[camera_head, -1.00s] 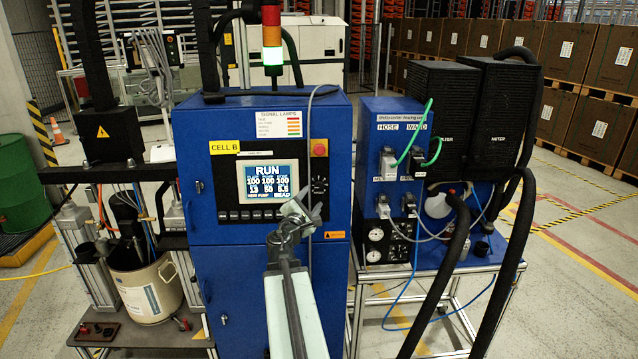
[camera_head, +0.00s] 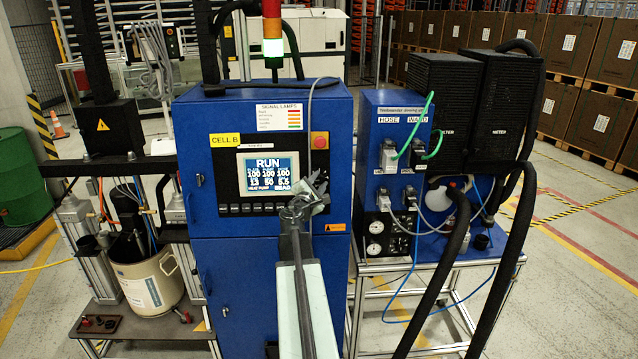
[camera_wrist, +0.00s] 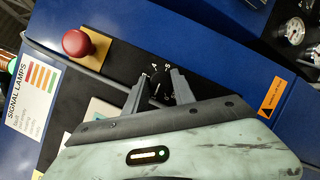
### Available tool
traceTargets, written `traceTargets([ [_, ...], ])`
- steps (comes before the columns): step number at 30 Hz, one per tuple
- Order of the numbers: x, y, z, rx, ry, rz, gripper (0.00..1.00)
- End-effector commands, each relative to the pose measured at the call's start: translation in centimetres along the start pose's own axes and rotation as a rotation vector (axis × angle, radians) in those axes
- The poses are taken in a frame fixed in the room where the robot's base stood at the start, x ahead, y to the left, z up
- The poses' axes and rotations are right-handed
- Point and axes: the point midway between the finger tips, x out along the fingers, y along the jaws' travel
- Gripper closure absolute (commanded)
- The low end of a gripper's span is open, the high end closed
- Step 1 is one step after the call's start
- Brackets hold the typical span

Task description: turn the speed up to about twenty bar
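The blue Cell B cabinet (camera_head: 190,150) carries a black panel with a lit screen (camera_head: 268,175) reading RUN, with rows of numbers too small to read surely. A round black knob (camera_wrist: 158,90) with a pale pointer mark sits on the panel in the wrist view, with small letters beside it. My gripper (camera_wrist: 161,76) is open, its two fingers standing on either side of the knob. I cannot tell whether they touch it. In the head view my gripper (camera_head: 317,183) is at the panel's right side and hides the knob.
A red mushroom button (camera_wrist: 77,43) on a yellow plate is near my gripper; it shows above it in the head view (camera_head: 320,142). A button row (camera_head: 255,208) runs below the screen. The blue hose unit (camera_head: 372,125) and thick black hoses (camera_head: 437,265) stand to the right.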

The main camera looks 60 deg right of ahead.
Motion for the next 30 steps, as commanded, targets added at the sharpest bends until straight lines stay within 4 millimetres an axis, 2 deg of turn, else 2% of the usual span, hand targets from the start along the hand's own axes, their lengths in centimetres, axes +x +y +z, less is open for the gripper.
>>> traceTargets([
  [1,0.00,-0.05,0.03,0.001,-0.001,-0.001,0.88],
  [2,0.00,-0.06,0.03,0.001,-0.001,-0.002,0.96],
  [3,0.00,-0.07,0.04,0.002,-0.001,-0.002,1.00],
  [8,0.02,0.15,0.23,0.031,0.002,-0.015,1.00],
  [12,0.06,0.63,0.62,0.194,0.015,-0.085,1.00],
  [18,0.06,0.24,0.47,0.378,0.029,-0.164,1.00],
  [27,0.05,-0.12,0.31,0.392,0.029,-0.171,1.00],
  [28,0.05,-0.13,0.32,0.392,0.029,-0.172,0.61],
  [29,0.05,-0.13,0.32,0.392,0.029,-0.172,0.53],
  [30,0.05,-0.11,0.31,0.392,0.029,-0.171,0.49],
])
